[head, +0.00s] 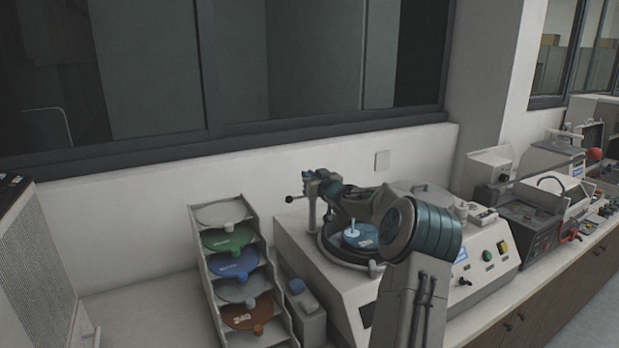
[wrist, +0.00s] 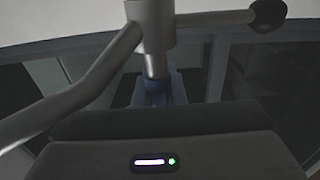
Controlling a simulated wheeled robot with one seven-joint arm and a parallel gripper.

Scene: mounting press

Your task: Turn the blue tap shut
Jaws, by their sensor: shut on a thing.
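The blue tap (wrist: 157,84) shows in the wrist view as a small blue piece around the lower end of a short metal stem, below a metal pipe head (wrist: 150,22). My gripper (head: 322,182) is shut on the tap, in front of the pipe head. Its jaws cover much of the tap, so its turn angle is hard to tell. The pipe's upright post (head: 312,215) rises beside the bowl of the white grinding machine (head: 335,298).
A side rod with a black knob (wrist: 268,15) sticks out from the pipe head. A blue disc (head: 352,243) lies in the bowl. A rack of coloured discs (head: 262,338) stands left of the machine. More equipment (head: 540,222) fills the bench at right.

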